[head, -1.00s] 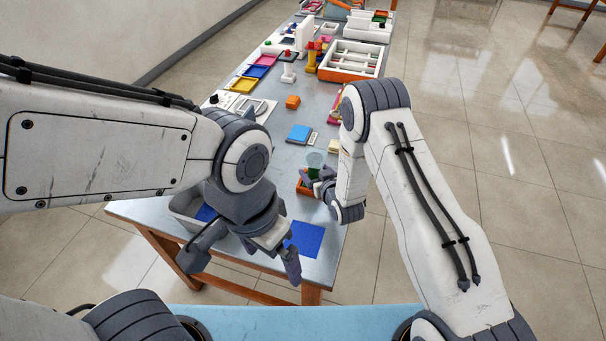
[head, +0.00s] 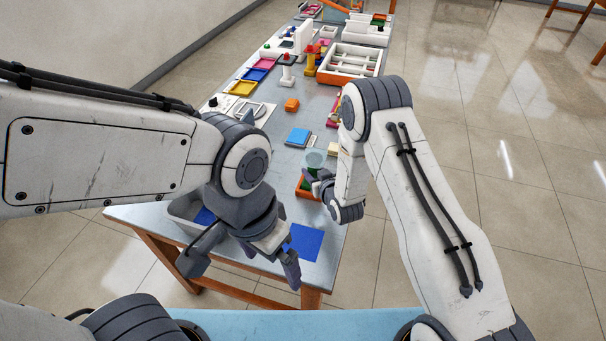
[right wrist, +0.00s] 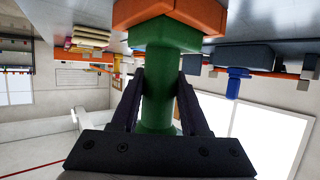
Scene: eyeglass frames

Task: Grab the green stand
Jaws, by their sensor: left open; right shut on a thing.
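The green stand (right wrist: 158,100) is between the two dark fingers of my right gripper (right wrist: 160,92), which is shut on it, in the right wrist view. Its wider green end meets an orange block-like part (right wrist: 170,18) at the top of that view. In the head view the green stand (head: 312,173) shows small beside my right gripper (head: 318,187), with a pale translucent round top (head: 315,158) above it. It is over or in an orange tray (head: 304,192); contact there is unclear. My left gripper (head: 287,258) is open and empty above the near table edge.
A blue mat (head: 303,243) lies near the front edge. A grey bin (head: 184,207) is at the left, partly behind my left arm. Coloured trays and a white organizer (head: 352,60) fill the far table.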

